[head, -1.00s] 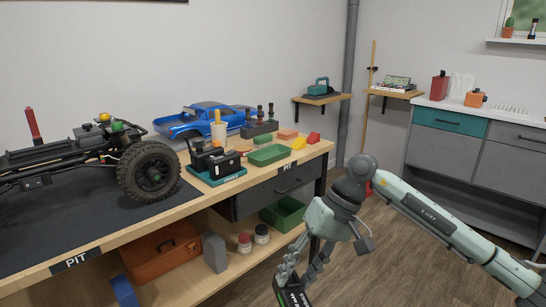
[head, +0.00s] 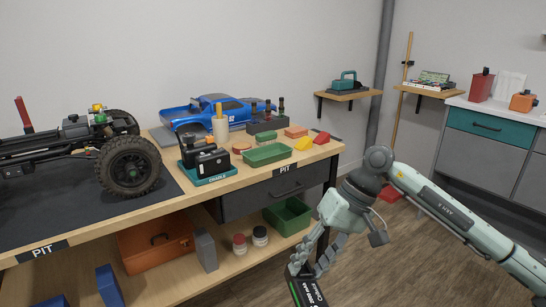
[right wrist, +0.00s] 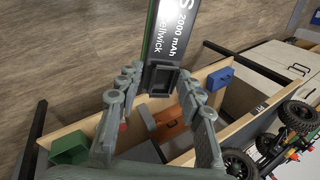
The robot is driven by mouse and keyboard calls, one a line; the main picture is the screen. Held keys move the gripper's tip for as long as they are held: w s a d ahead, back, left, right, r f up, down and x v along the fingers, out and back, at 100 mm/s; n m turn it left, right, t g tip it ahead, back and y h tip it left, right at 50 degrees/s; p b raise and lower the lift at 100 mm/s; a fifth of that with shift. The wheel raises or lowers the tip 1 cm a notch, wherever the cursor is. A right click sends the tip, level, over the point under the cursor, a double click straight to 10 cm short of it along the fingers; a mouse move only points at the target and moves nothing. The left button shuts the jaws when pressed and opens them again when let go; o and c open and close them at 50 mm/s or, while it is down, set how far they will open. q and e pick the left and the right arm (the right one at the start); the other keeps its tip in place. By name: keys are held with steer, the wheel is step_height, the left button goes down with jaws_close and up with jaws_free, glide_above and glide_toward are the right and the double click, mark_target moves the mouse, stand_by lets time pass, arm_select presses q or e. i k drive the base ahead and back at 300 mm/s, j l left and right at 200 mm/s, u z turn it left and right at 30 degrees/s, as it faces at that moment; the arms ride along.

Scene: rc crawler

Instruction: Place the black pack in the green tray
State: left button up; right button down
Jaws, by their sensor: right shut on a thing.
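My right gripper (head: 307,268) is shut on the black pack (head: 308,291), a flat black block with a green edge and white lettering. The pack hangs tilted in front of the bench, over the floor, its lower end cut off by the frame. In the right wrist view the pack (right wrist: 178,40) sticks out beyond the fingers (right wrist: 165,95). A shallow green tray (head: 268,154) lies on the bench top, empty, up and left of the gripper. A deeper green bin (head: 287,216) stands on the lower shelf. My left gripper is not in view.
Left of the tray stands a teal-based charger (head: 207,172) with black packs. The bench's front edge and drawer (head: 275,193) lie between gripper and tray. A crawler chassis (head: 100,160) fills the left.

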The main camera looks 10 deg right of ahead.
mark_target(267, 158)
steer(key=l+u, duration=0.4)
steer(key=l, duration=1.5)
steer(key=l+u, duration=0.1)
steer(key=l, duration=0.2)
steer(key=i+l, duration=0.15)
steer(key=l, duration=0.2)
steer(key=u, duration=0.05)
